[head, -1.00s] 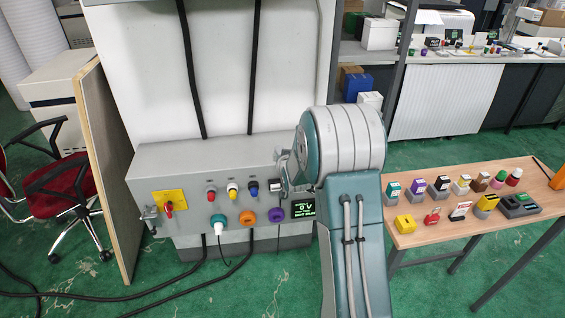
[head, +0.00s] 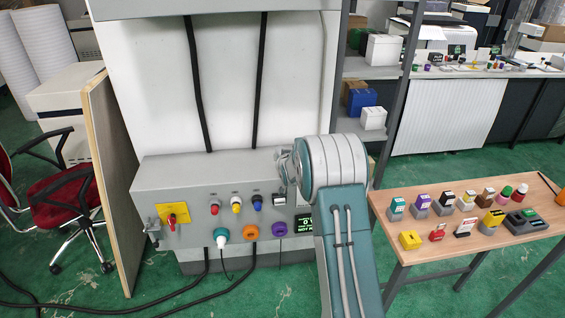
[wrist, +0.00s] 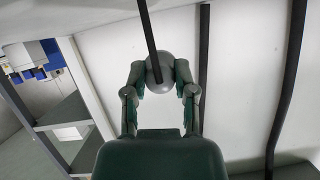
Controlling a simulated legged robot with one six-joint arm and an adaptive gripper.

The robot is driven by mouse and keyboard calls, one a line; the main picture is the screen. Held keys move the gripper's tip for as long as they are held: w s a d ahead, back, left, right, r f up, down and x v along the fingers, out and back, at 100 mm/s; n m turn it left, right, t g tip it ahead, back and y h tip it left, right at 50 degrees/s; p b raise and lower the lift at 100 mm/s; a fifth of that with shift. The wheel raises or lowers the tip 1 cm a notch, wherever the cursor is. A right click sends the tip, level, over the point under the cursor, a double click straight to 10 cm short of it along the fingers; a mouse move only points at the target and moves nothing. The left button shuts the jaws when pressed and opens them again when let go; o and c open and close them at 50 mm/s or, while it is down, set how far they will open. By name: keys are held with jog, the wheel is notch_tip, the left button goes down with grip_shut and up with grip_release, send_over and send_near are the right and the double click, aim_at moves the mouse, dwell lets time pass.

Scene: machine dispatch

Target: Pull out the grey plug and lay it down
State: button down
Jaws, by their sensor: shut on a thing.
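The grey plug (wrist: 168,66) is a rounded grey body with a black cable running from it to the top of the wrist view. My gripper (wrist: 160,88) is shut on it, one finger on each side. In the wrist view I see white cabinet wall behind the plug and no socket around it. In the head view my gripper (head: 283,168) shows only partly, left of my arm and near the top right of the grey socket panel (head: 165,185); the plug cannot be made out there.
Black cables hang above. A wooden table (head: 408,258) with several small labelled objects stands right, with some bare surface.

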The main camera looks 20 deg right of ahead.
jog(key=shift+w+d, duration=0.1)
jog(key=shift+w, duration=0.25)
jog(key=shift+f, duration=1.95)
jog(key=shift+f, duration=0.5)
jog(key=shift+c, duration=1.7)
grip_release()
jog(key=shift+s, duration=0.1)
